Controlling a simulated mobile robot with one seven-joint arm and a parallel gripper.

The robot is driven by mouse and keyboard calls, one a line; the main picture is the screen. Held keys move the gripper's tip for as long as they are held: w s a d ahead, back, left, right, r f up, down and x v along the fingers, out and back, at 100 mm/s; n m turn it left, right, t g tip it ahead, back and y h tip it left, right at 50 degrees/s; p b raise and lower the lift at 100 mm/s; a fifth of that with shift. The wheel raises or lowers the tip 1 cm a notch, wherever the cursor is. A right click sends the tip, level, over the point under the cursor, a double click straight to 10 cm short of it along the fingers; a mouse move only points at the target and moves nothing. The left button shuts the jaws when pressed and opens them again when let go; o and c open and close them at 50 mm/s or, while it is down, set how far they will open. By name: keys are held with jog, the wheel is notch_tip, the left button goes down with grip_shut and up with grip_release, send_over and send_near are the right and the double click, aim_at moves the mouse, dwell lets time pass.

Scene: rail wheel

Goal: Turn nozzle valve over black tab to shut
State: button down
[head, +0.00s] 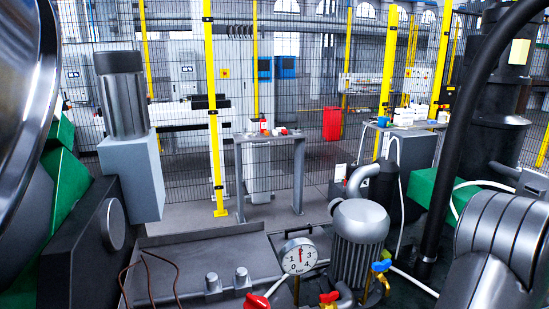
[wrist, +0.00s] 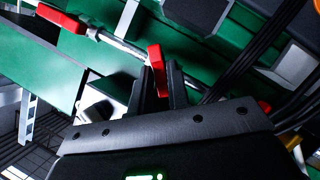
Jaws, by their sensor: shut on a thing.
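In the wrist view, my gripper (wrist: 158,86) has its two dark fingers on either side of a red valve lever (wrist: 156,58) and is shut on it. The lever sits by a thin metal pipe, and its lower part is hidden between the fingers. A second red lever (wrist: 62,18) is on the same pipe at upper left, apart from the gripper. I cannot make out a black tab for certain. My gripper does not show clearly in the head view.
The head view shows a pressure gauge (head: 299,256), a ribbed grey motor (head: 358,240), a red handle (head: 256,301), and a blue-handled brass valve (head: 381,267) close together at the front. A grey stand (head: 270,140) is before the mesh fence. Black cables (wrist: 250,60) run beside the gripper.

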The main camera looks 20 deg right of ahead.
jog(key=shift+s+m+t, duration=0.1)
jog(key=shift+m+t, duration=0.7)
jog(key=shift+m, duration=0.3)
jog(key=shift+s+r+m+t+y, duration=0.15)
jog(key=shift+m+t+y, duration=0.25)
jog(key=shift+m+t, duration=0.75)
jog(key=shift+s+m+t, duration=0.1)
jog(key=shift+m+t, duration=0.15)
jog(key=shift+m, duration=0.2)
jog(key=c, duration=1.2)
grip_release()
jog(key=shift+c, duration=0.2)
jog(key=shift+a, duration=0.1)
